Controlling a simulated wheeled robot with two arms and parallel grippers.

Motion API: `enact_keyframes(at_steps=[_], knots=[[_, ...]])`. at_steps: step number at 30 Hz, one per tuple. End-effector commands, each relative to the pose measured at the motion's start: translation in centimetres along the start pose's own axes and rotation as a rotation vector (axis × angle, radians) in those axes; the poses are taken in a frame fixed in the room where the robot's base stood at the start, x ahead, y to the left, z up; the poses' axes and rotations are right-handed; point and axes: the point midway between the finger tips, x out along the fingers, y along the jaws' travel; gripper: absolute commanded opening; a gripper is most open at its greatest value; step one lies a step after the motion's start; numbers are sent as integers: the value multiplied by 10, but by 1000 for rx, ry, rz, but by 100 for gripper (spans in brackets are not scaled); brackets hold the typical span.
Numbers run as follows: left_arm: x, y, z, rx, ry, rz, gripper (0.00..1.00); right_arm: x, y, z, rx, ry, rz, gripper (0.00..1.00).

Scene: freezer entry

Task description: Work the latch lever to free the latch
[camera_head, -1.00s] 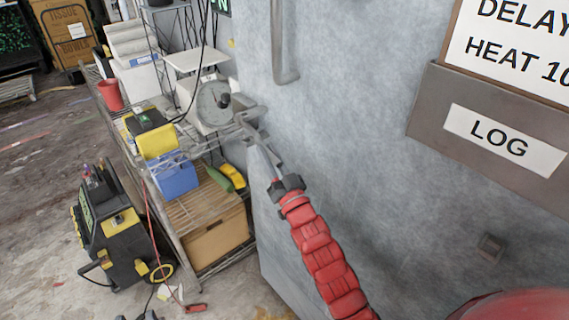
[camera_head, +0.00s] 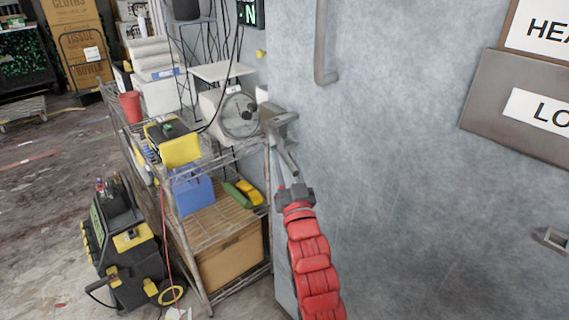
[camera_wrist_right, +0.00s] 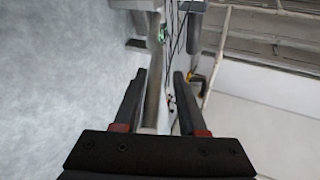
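The grey metal latch (camera_head: 277,115) is at the left edge of the pale freezer door (camera_head: 400,140) in the head view. Its lever (camera_head: 287,156) slants down and right from it. My right gripper (camera_head: 288,178), on the red arm, is just below the latch and overlaps the lever's lower end. In the right wrist view my right gripper (camera_wrist_right: 158,90) is open. A grey bar, apparently the lever (camera_wrist_right: 154,98), shows between its fingers, closer to the left one. I cannot tell whether they touch. My left gripper is not in view.
A wire shelf (camera_head: 225,155) with a dial scale (camera_head: 238,115), blue bin (camera_head: 193,190) and carton (camera_head: 232,258) stands left of the door. A black and yellow machine (camera_head: 125,250) is on the floor. A long handle (camera_head: 321,50) is above the latch.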

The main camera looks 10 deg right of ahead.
Motion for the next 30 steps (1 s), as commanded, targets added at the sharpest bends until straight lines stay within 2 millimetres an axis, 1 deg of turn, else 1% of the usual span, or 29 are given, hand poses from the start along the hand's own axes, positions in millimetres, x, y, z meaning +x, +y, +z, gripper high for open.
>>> enact_keyframes(at_steps=[9, 11, 13, 17, 22, 24, 28, 29, 30], knots=[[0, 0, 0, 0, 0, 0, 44, -1, 0, 1, 1, -1, -1, 52], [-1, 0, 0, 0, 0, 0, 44, -4, 0, 2, 1, -2, -1, 52], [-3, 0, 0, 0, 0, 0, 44, -11, 0, 3, 1, -3, -1, 52], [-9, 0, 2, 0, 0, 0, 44, -34, 0, 4, 2, -2, -1, 52], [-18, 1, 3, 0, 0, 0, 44, -75, 1, 5, 1, -4, -1, 52], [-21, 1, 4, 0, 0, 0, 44, -92, 1, 3, 1, 0, -1, 52], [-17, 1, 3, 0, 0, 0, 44, -117, 0, 2, 1, -6, 0, 52], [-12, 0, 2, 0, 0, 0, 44, -121, 0, 0, 1, -8, 1, 52], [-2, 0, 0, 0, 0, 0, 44, -126, 0, -3, 1, -8, 1, 52]])
